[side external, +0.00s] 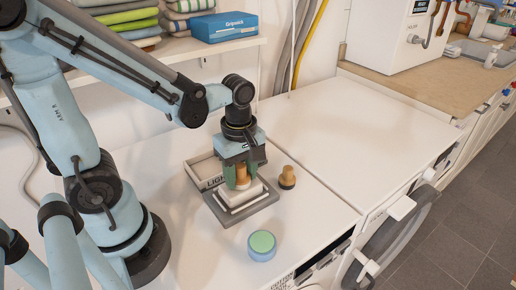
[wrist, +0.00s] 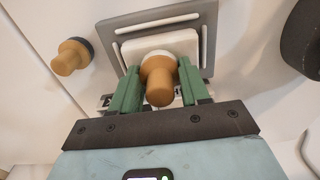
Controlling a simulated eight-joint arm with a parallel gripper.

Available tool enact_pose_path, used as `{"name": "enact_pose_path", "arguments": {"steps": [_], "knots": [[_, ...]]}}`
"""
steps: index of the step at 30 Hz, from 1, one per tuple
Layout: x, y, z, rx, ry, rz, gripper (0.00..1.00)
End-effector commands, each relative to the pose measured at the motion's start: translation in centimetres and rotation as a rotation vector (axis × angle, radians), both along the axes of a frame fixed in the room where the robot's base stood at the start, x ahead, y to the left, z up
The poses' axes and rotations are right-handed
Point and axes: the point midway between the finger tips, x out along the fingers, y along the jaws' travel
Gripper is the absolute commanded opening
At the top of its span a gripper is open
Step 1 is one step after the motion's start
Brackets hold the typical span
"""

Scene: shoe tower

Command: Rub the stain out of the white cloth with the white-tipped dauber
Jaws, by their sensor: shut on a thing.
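My gripper (side external: 243,182) is shut on a dauber with a wooden handle (side external: 242,170). In the wrist view the dauber (wrist: 159,82) stands between the green fingers (wrist: 157,88), with a white band at its far end. It is over the white cloth (wrist: 142,46), a pale pad on a grey board (wrist: 208,40) with raised white strips. The cloth (side external: 252,191) also shows under the gripper in the side view. I cannot tell whether the tip touches the cloth. No stain shows; the gripper and dauber hide part of the cloth.
A second wooden dauber with a dark end (side external: 287,178) stands right of the board; it also shows in the wrist view (wrist: 72,57). A lettered white tray (side external: 203,170) is behind the board. A round green-topped tin (side external: 262,243) stands in front. The right worktop is clear.

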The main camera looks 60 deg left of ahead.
Motion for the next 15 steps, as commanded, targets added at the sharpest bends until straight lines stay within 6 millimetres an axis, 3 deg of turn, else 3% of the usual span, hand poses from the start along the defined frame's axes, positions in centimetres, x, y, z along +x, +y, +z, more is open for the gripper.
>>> {"name": "enact_pose_path", "arguments": {"steps": [7, 15], "knots": [[0.0, -2.4, 0.0, -0.001, 0.000, -0.004, 0.17], [-0.4, 0.1, 0.0, -0.001, 0.000, 0.005, 0.17]]}}
